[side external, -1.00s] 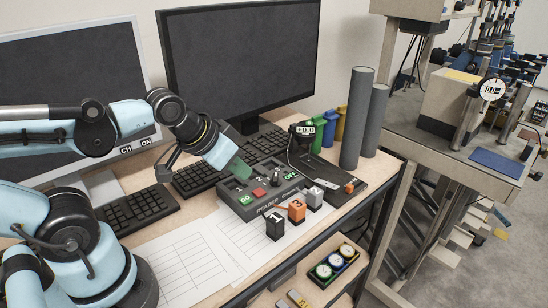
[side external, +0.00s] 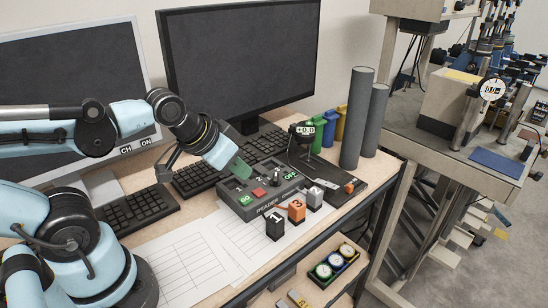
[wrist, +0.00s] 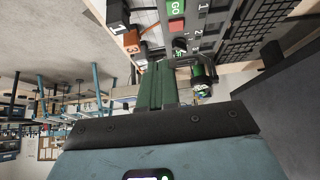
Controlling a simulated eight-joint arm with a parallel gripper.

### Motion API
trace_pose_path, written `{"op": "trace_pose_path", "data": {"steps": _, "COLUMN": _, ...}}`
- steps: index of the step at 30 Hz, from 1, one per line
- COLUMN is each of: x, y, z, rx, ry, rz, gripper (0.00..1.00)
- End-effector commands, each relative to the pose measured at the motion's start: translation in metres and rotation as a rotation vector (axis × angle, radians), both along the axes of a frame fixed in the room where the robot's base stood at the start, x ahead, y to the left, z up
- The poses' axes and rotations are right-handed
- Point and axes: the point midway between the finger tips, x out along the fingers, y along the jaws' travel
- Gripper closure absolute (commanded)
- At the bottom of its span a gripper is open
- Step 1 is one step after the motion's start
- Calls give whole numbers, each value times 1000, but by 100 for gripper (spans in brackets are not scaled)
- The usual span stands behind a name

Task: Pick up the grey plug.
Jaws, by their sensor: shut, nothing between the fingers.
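The grey plug (side external: 314,199) is a small upright numbered block at the right end of a short row in the side external view. It stands in front of the control box, beside the orange plug (side external: 297,210). The black plug (side external: 275,224) is at the row's left end. My gripper (side external: 241,171) is over the left part of the box, apart from the grey plug and to its left. Its green fingers (wrist: 155,86) are together and empty in the wrist view. The orange plug (wrist: 132,42) and black plug (wrist: 117,16) show there; I cannot clearly make out the grey one.
The control box (side external: 262,209) has buttons and switches. A small display on a stand (side external: 304,131) and two tall grey cylinders (side external: 357,118) stand to the right. Keyboards (side external: 138,209) and monitors (side external: 240,62) are behind. Paper sheets (side external: 195,255) lie flat in front.

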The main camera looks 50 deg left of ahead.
Motion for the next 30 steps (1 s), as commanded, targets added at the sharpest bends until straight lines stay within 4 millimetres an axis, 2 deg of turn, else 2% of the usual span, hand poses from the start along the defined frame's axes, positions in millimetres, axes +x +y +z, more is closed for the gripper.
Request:
{"op": "trace_pose_path", "data": {"steps": 8, "x": 0, "y": 0, "z": 0, "rx": 0, "ry": 0, "rz": 0, "gripper": 100}}
{"op": "trace_pose_path", "data": {"steps": 20, "x": 0, "y": 0, "z": 0, "rx": 0, "ry": 0, "rz": 0, "gripper": 40}}
{"op": "trace_pose_path", "data": {"steps": 30, "x": 2, "y": 0, "z": 1, "rx": -1, "ry": 6, "rz": 0, "gripper": 38}}
